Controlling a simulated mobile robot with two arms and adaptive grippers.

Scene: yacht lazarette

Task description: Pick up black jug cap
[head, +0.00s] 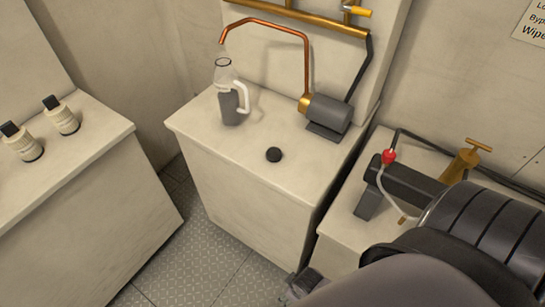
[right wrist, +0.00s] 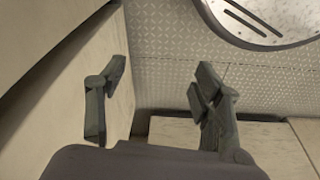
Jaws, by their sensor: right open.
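The black jug cap (head: 274,155) lies on the middle counter top (head: 215,142), toward its front. A clear jug (head: 229,92) with a white handle and dark contents stands behind it to the left, its mouth open. My right gripper (head: 300,285) is partly seen at the bottom of the head view, below and in front of the counter, well apart from the cap. In the right wrist view my right gripper (right wrist: 160,72) has its fingers spread with nothing between them. The cap is not seen in that view. My left gripper is not in view.
A copper spout (head: 265,22) and a grey pump (head: 328,114) stand at the counter's back. Two capped bottles (head: 61,115) stand on the left cabinet. A right-hand unit carries a red-knobbed fitting (head: 388,157). The counter around the cap is clear.

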